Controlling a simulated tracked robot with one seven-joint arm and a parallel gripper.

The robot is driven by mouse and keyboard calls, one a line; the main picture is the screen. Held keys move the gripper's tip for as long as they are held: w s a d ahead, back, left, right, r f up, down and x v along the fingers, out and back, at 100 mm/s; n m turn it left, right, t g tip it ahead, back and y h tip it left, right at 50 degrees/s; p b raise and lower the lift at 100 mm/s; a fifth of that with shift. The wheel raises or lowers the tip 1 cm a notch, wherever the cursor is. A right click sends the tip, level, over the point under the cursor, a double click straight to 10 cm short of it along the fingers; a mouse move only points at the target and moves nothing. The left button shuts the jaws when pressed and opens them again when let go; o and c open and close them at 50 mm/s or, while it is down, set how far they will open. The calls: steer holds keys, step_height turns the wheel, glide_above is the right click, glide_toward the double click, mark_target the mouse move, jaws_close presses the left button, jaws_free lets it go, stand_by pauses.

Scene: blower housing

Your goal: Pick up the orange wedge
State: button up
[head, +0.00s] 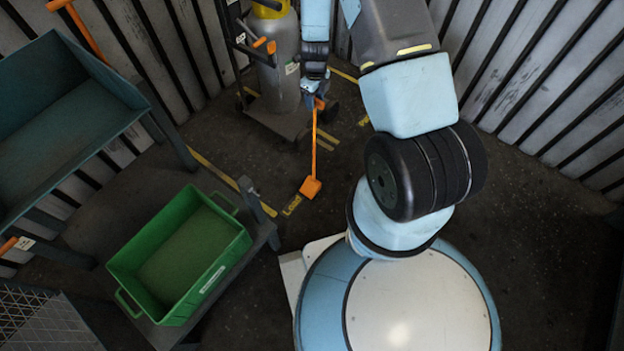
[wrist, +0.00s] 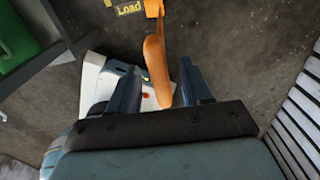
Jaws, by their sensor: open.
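The orange wedge (head: 311,187) is a block on the floor by the yellow "Load" marking, with a long thin orange handle rising from it towards my gripper (head: 316,98). In the wrist view the orange wedge's handle (wrist: 155,65) comes down from the top edge and its near end lies between the two dark fingers of my gripper (wrist: 158,75). The fingers are apart, with a visible gap on the left side of the handle. The right finger is close to the handle; I cannot tell whether it touches. The wedge's block is mostly cut off in the wrist view.
A green crate (head: 230,250) sits on a low stand at left. A dark bench (head: 70,130) is at upper left. A grey gas cylinder (head: 278,80) on a cart stands just left of my gripper. Corrugated walls (head: 550,70) close the back. Floor at right is clear.

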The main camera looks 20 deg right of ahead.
steer(key=shift+w+f, duration=0.15)
steer(key=shift+f, duration=1.5)
jaws_close()
